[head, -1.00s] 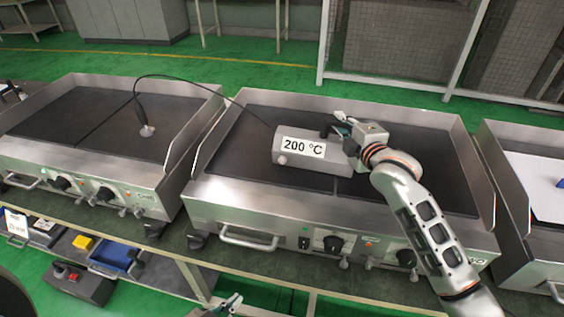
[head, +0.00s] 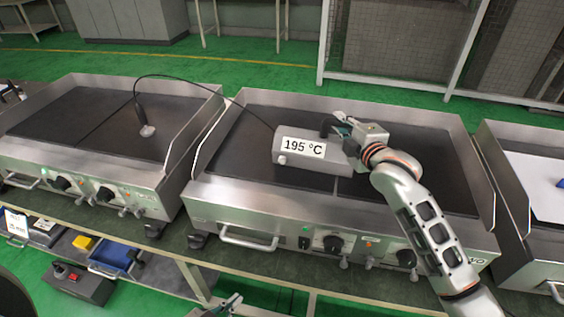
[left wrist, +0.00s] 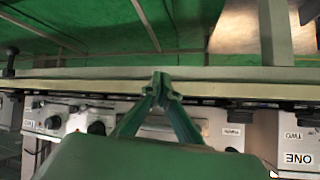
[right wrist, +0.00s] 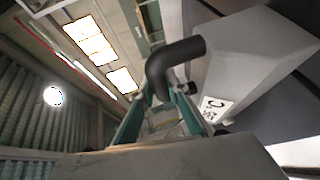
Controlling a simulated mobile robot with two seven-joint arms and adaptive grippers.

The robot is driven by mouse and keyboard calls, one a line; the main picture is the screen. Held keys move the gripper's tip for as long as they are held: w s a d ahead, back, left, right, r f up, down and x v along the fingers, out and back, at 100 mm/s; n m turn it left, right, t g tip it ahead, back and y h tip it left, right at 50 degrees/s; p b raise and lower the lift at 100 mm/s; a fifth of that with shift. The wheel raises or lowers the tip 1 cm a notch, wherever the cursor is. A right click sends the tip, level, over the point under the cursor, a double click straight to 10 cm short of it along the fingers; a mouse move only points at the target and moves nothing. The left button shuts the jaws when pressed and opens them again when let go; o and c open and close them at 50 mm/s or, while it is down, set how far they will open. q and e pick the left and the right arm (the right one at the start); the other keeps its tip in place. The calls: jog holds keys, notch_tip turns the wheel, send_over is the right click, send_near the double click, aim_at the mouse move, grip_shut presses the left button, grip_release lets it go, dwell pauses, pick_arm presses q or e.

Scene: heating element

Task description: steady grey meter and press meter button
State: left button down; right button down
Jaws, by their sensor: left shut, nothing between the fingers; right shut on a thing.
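The grey meter (head: 318,163) lies on the middle griddle in the head view, its white display reading 195 °C. A small pale round button (head: 282,160) shows at the lower left of the display. My right gripper (head: 343,130) is shut on the meter's black handle at the right end. In the right wrist view the fingers (right wrist: 158,110) close around the bent black handle (right wrist: 172,62). My left gripper (head: 232,302) is at the bottom edge of the head view, low in front of the griddle and apart from the meter. In the left wrist view its fingertips (left wrist: 158,85) meet with nothing between them.
A black cable runs from the meter to a probe (head: 146,130) standing on the left griddle (head: 60,115). The middle griddle's front panel (head: 240,212) with knobs and a handle lies between my left gripper and the meter. The griddle plate left of the meter is clear.

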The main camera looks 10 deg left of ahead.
aim_at(275, 177)
pick_arm(q)
jog(key=w+d+r+h, duration=0.3)
jog(key=w+d+r, duration=0.1)
jog(key=r, duration=0.4)
jog(key=w+d+r+n+h, duration=0.1)
jog(key=w+d+r+h, duration=0.2)
jog(key=w+d+r, duration=0.2)
jog(key=w+d+r+n+h, duration=0.1)
jog(key=w+d+r+h, duration=0.2)
jog(key=w+d+r, duration=0.2)
jog(key=shift+w+d+r+t, duration=0.1)
jog(key=shift+w+r, duration=0.45)
jog(key=shift+r, duration=0.55)
jog(key=shift+w+d+r+t, duration=0.1)
jog(key=shift+w+r, duration=0.4)
jog(key=shift+r, duration=0.65)
jog(key=shift+w+r+t, duration=0.1)
jog(key=shift+w+r, duration=0.45)
jog(key=shift+r, duration=0.55)
jog(key=shift+m+g+y, duration=0.5)
jog(key=shift+m, duration=0.1)
jog(key=w+a, duration=0.1)
jog(key=a, duration=0.2)
jog(key=w+a+f, duration=0.1)
jog(key=a, duration=0.2)
jog(key=w+a+f, duration=0.1)
jog(key=w+a, duration=0.1)
jog(key=a, duration=0.2)
jog(key=shift+f, duration=0.25)
jog(key=shift+a, duration=0.3)
